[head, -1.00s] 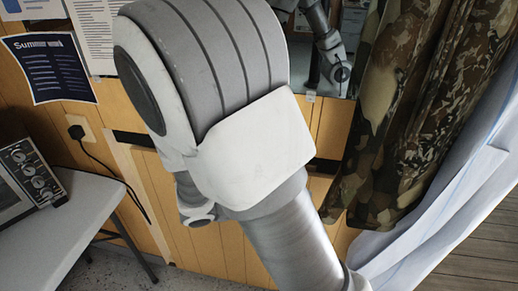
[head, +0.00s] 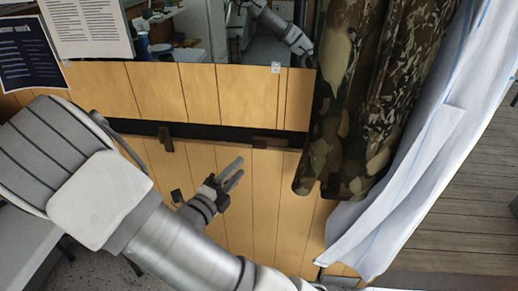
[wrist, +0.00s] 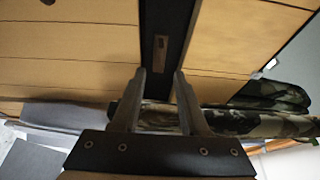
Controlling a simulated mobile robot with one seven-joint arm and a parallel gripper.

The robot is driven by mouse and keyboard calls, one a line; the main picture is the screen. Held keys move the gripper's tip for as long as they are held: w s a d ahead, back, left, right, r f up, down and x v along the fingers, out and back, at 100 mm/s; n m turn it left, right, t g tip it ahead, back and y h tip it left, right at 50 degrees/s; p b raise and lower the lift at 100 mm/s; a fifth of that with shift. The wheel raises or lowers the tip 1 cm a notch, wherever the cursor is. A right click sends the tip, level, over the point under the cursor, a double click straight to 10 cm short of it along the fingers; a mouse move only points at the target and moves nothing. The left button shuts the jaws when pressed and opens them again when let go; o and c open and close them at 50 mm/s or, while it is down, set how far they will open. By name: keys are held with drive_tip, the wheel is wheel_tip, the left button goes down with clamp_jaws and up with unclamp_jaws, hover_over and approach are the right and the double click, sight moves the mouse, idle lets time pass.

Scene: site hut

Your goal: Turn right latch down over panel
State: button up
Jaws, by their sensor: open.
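The right latch (head: 268,142), a small brown bar, lies level along the dark strip (head: 225,134) on the plank wall. In the wrist view, the small brown piece (wrist: 161,45) lies lengthwise on the dark strip, just beyond my fingertips. The wood panel (head: 262,200) of vertical boards is below the strip. My gripper (head: 236,172) is open and empty, below and left of the right latch, apart from it. Its two fingers show in the wrist view (wrist: 163,74), with the strip between them.
A camouflage garment (head: 365,90) and a white sheet (head: 410,180) hang just right of the latch. A mirror or opening (head: 220,30) is above. Papers (head: 88,28) are at upper left.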

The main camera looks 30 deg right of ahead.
sight(258, 148)
drive_tip(key=b+x, duration=0.2)
drive_tip(key=x, duration=1)
clamp_jaws()
drive_tip(key=shift+s, duration=0.1)
idle(1.0)
